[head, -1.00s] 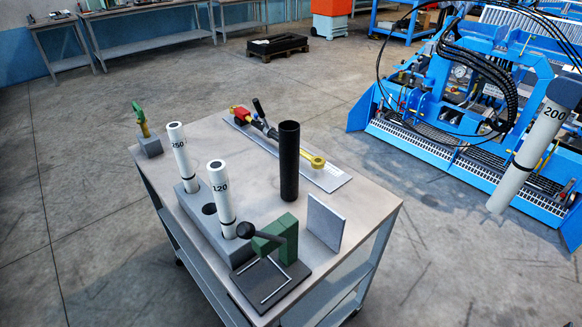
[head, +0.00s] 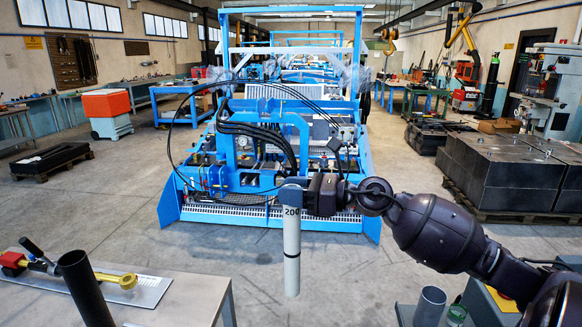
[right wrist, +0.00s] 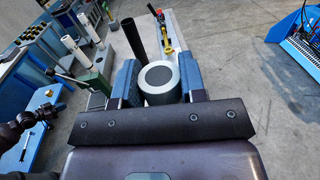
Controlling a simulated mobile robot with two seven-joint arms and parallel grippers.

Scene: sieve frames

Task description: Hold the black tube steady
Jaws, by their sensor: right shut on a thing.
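The black tube (head: 85,290) stands upright on the table at the lower left of the head view, its lower part cut off. It also shows in the right wrist view (right wrist: 133,38), beyond my fingers and apart from them. My right gripper (right wrist: 158,82) is shut on the white tube marked 200 (head: 291,245). The white tube hangs upright over the floor, right of the table, its dark-centred top (right wrist: 160,77) between the fingers. My left gripper does not show clearly; a dark jointed shape at the wrist view's left edge may be part of my left arm.
The table (head: 190,298) also holds a grey plate (head: 130,287) with a red and yellow tool (head: 60,268). Two white tubes (right wrist: 75,48) and a green fixture (right wrist: 95,80) show in the wrist view. A blue machine (head: 270,150) stands behind. Open floor surrounds the hanging tube.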

